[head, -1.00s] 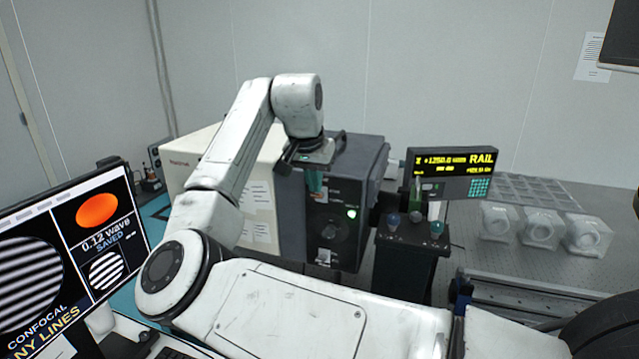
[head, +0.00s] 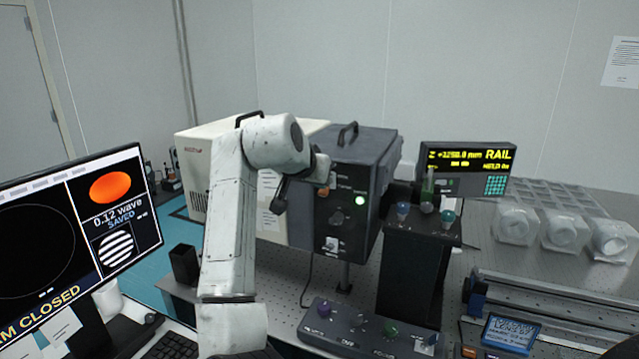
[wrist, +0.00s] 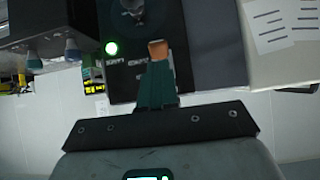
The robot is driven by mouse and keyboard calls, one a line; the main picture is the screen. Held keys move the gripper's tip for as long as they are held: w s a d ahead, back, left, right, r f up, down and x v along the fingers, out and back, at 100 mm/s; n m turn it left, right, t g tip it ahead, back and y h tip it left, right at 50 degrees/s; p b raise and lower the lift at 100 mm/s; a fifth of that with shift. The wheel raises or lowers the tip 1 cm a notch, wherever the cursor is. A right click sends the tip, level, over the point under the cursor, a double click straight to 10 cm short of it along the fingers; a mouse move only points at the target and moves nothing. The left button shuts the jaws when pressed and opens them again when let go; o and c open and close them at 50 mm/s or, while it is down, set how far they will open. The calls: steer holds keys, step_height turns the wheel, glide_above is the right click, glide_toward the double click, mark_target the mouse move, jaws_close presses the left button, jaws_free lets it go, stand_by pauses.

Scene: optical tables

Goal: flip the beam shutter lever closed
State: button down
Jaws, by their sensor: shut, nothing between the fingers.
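My gripper (wrist: 157,68) has teal fingers shut together and empty. In the head view the fingers are hidden by my arm.
The monitor (head: 130,215) at left shows a dark circle and a banner ending "M CLOSED". A control box with knobs (head: 365,328) lies in front. A dark post (head: 425,260) with coloured knobs stands right of the panel, before the RAIL display (head: 468,165).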

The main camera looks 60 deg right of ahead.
steer(key=shift+w+d+r+p, duration=0.1)
steer(key=shift+d+r+p, duration=0.2)
steer(key=shift+d+p, duration=0.35)
steer(key=shift+r, duration=0.15)
